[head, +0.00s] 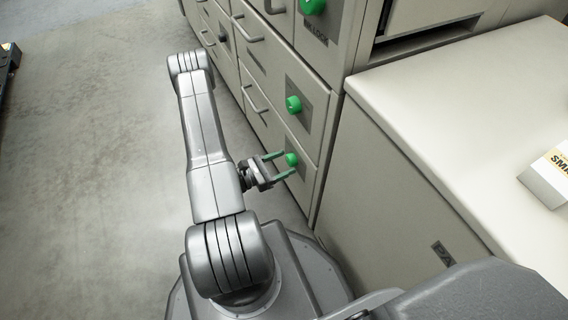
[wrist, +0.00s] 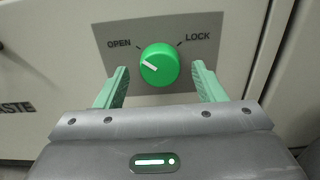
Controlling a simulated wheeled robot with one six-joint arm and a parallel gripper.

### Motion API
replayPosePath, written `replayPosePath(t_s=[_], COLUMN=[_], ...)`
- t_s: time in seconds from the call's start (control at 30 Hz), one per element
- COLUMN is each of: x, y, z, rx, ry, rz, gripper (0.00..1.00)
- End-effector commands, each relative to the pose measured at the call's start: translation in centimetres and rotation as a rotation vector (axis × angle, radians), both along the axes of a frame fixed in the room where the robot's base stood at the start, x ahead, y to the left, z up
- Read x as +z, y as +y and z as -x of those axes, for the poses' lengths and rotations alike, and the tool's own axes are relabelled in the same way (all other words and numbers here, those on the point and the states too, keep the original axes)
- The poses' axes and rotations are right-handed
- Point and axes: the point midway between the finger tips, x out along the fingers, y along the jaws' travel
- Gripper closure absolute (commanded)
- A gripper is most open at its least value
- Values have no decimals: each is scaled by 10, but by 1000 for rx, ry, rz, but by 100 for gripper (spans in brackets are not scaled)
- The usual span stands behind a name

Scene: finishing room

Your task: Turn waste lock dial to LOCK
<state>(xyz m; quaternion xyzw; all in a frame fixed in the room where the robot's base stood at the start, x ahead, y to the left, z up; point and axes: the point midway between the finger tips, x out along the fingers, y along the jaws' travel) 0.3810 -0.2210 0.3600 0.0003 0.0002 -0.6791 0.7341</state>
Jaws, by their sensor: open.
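The waste lock dial is a round green knob (wrist: 159,65) on a grey plate (wrist: 190,28) in the wrist view. Its white pointer line points up-left, toward the OPEN mark; LOCK is printed at the upper right. Part of the word WASTE shows at the left edge. In the head view the dial (head: 291,159) is the lowest green knob on the cabinet front. My gripper (head: 278,160) is open, its green fingers on either side of the dial. In the wrist view my gripper (wrist: 160,82) has a visible gap between each finger and the knob.
More green dials sit higher on the cabinet, one just above (head: 293,104) and one near the top (head: 312,5). Drawer handles (head: 256,101) stick out to the left. A white-topped cabinet (head: 470,110) stands at the right.

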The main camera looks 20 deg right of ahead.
Motion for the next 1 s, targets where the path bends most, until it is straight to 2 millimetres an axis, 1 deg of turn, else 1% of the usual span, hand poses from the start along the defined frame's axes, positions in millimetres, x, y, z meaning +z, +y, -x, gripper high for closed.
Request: replayPosePath(t_s=[0.13,0.47,0.5,0.57,0.7,0.73,1.0], x=[0,0,0,0,0,0,0], y=[-7,-9,-9,-9,-9,-9,-9], z=[0,0,0,0,0,0,0], rx=[-1,1,1,1,1,1,0], ry=[0,0,0,0,0,0,-23], rz=[1,1,1,1,1,1,-2], gripper=[37,37,39,50,78,81,81])
